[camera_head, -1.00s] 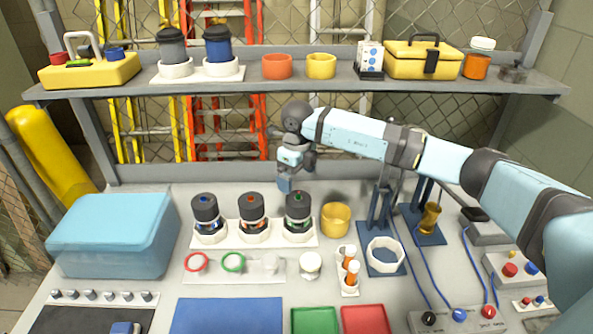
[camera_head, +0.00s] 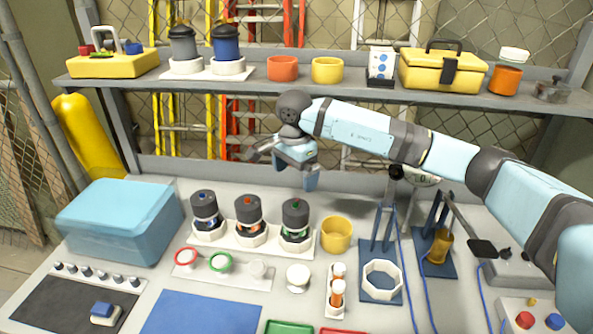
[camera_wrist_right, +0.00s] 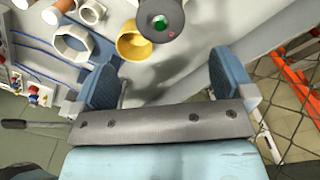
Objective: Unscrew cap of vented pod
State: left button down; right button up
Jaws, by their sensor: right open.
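Three dark-capped pods stand upright in a white holder (camera_head: 217,243) on the bench: a blue-dot pod (camera_head: 206,216), a red-dot pod (camera_head: 248,221) and a green-dot pod (camera_head: 295,224). I cannot tell which one is vented. My right gripper (camera_head: 284,167) is open and empty, above and behind the green-dot pod. In the right wrist view its fingers (camera_wrist_right: 166,76) are spread wide, and the green-dot cap (camera_wrist_right: 161,20) shows beyond them at the top edge, apart from both. My left gripper is out of view.
A yellow cup (camera_head: 337,236) stands right of the pods. A shelf (camera_head: 215,88) with containers and a toolbox runs behind, close to my right arm. A blue bin (camera_head: 120,222) is at left. Rings, a white knob and vials lie in front.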

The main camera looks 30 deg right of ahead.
aim_at(295, 204)
notch_tip(295, 204, down, 13)
jog(key=shift+f+p, duration=0.1)
jog(key=shift+p, duration=0.7)
jog(key=shift+c, duration=0.2)
jog(key=c, duration=0.8)
